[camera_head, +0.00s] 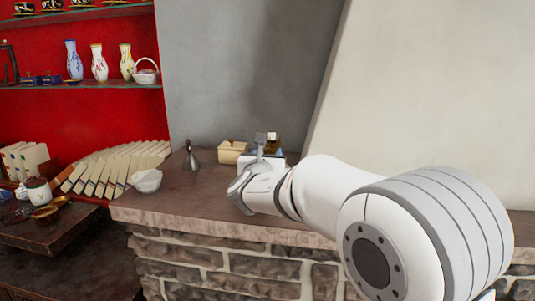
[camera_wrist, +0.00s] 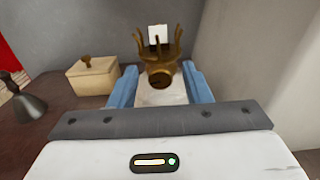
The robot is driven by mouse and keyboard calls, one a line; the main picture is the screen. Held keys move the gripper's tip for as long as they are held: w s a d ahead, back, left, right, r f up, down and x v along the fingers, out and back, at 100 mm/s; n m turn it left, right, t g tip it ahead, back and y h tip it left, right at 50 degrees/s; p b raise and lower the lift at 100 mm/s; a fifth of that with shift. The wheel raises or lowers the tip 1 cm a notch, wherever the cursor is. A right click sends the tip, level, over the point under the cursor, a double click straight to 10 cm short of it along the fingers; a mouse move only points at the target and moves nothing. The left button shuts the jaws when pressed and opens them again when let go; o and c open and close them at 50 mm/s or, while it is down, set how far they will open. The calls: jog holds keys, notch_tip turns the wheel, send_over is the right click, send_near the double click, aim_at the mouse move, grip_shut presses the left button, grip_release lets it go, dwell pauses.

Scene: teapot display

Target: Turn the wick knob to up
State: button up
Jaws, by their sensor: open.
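A brass burner (camera_wrist: 160,52) with several upright prongs stands on the counter in the wrist view. A round brass end (camera_wrist: 160,79) on its near side faces me and looks like the wick knob; its setting cannot be read. My gripper (camera_wrist: 159,70) is open, with a blue finger on the left and one on the right of the brass end. I cannot tell whether either finger touches it. In the head view my gripper (camera_head: 264,155) is over the counter, and my wrist hides most of the burner (camera_head: 273,141).
A cream box (camera_wrist: 92,76) with a brass knob stands left of the burner. A grey bell-shaped object (camera_wrist: 25,104) is farther left. A white card (camera_wrist: 158,34) stands behind the burner. A white bowl (camera_head: 147,181) sits near the counter's (camera_head: 190,205) left end. A pale wall rises on the right.

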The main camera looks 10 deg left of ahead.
grip_shut()
jog(key=shift+f+m+b, duration=0.2)
jog(key=shift+m+b, duration=0.1)
jog(key=shift+b, duration=0.55)
jog(key=shift+f+m+b, duration=0.1)
jog(key=shift+m+b, duration=0.5)
jog(key=shift+b, duration=0.65)
jog(key=shift+r+m+b, duration=0.25)
jog(key=shift+m+b, duration=0.35)
jog(key=shift+b, duration=0.25)
grip_release()
